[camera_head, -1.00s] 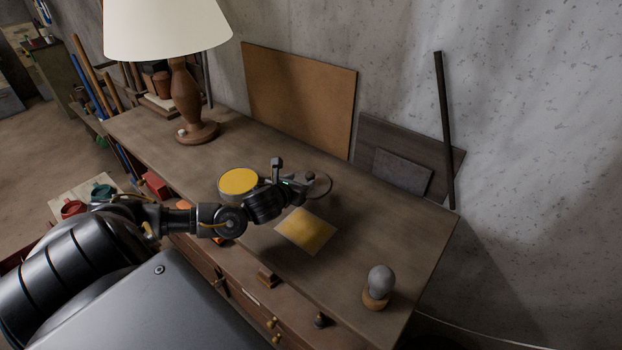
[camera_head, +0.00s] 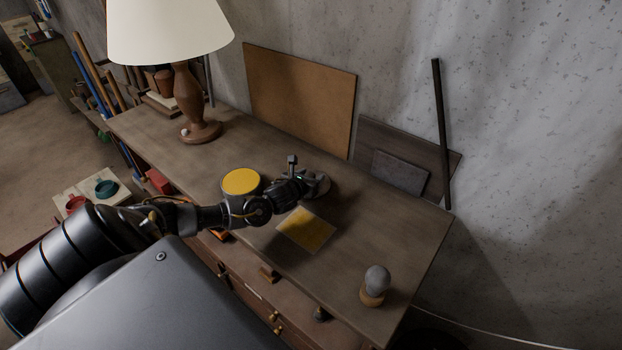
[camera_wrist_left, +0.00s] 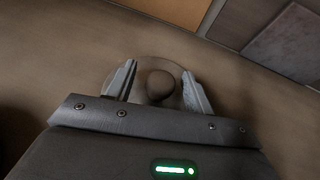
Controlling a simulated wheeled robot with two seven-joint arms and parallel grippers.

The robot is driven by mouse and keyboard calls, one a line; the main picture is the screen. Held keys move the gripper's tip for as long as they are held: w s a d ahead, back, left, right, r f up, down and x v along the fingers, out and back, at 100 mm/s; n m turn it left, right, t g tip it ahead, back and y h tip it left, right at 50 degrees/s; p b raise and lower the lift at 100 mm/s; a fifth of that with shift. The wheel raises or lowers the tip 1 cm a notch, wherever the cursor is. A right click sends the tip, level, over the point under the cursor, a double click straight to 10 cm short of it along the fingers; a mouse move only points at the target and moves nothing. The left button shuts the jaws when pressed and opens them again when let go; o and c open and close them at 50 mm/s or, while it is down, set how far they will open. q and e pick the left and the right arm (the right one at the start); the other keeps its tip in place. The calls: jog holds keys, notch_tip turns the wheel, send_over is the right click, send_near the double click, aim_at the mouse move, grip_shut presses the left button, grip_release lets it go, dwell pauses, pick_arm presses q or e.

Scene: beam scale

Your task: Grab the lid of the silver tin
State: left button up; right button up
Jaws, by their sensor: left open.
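The silver tin (camera_head: 259,185) stands open on the bench with a yellow surface inside it. Its lid (camera_head: 324,186) lies flat on the bench to the right of the tin, partly hidden by my left gripper (camera_head: 316,181). In the left wrist view the lid (camera_wrist_left: 151,62) is a round brownish-grey disc with a dark round knob (camera_wrist_left: 160,86). My left gripper is open, with one finger on each side of the knob and a visible gap on both sides. My right gripper is not in view.
A yellow-stained square sheet (camera_head: 306,229) lies in front of the lid. A lamp (camera_head: 200,131) stands at the back left. A grey ball on a wooden base (camera_head: 373,292) stands near the right end. Boards (camera_head: 300,98) lean on the wall. The bench right of the lid is clear.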

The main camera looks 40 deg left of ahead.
pick_arm(q)
jog(key=c, duration=1.1)
jog(key=shift+o, duration=0.2)
